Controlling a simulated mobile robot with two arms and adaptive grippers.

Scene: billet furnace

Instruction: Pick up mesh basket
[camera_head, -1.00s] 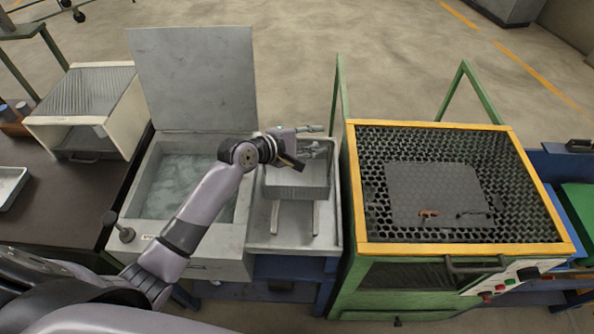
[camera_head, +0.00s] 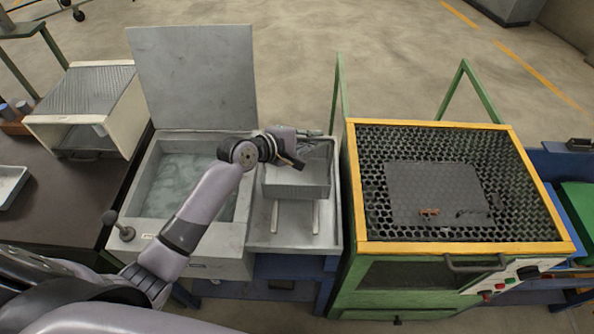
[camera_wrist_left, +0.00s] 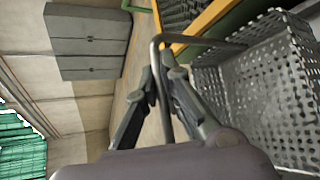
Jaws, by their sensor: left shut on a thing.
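The mesh basket (camera_head: 297,191) is a grey, open-topped box on the drain stand beside the tank. In the left wrist view its perforated walls (camera_wrist_left: 265,90) fill the right side, and its bent rod handle (camera_wrist_left: 163,100) passes between my fingers. My left gripper (camera_head: 307,146) is at the basket's far upper edge. It also shows in the left wrist view (camera_wrist_left: 160,84), shut on the handle. The arm covers part of the basket's left side in the head view. My right gripper is not in view.
The water tank (camera_head: 133,215) with its raised lid (camera_head: 195,75) stands left of the basket. The yellow-rimmed green machine (camera_head: 455,248) with a mesh top stands close on the right. The drain tray (camera_head: 290,235) is bare in front of the basket.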

